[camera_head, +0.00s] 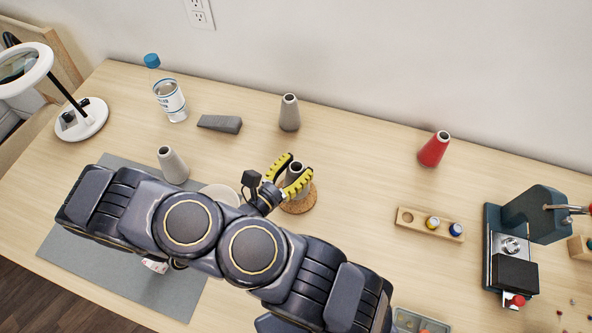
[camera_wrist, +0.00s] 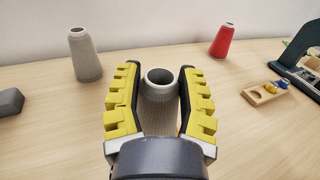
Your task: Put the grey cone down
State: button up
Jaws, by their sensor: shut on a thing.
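My gripper (camera_head: 293,178) is shut on a grey cone (camera_head: 297,168), with a yellow-padded finger on either side of it. The cone is upright, its open top towards the camera. In the wrist view the cone (camera_wrist: 160,88) sits between the fingers of my gripper (camera_wrist: 160,92). In the head view the cone is over a round cork coaster (camera_head: 298,207). I cannot tell whether its base touches the coaster, as the fingers and wrist hide much of it.
Another grey cone (camera_head: 289,113) stands behind; a paler cone (camera_head: 172,166) stands left. A dark grey wedge (camera_head: 220,124) and a bottle (camera_head: 170,97) are back left. A red cone (camera_head: 434,149), a wooden spool holder (camera_head: 409,217) and a dark green machine (camera_head: 534,213) are right.

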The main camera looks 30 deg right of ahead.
jog(key=shift+f, duration=1.05)
jog(key=shift+f, duration=0.1)
jog(key=o, duration=1)
jog(key=shift+o, duration=0.2)
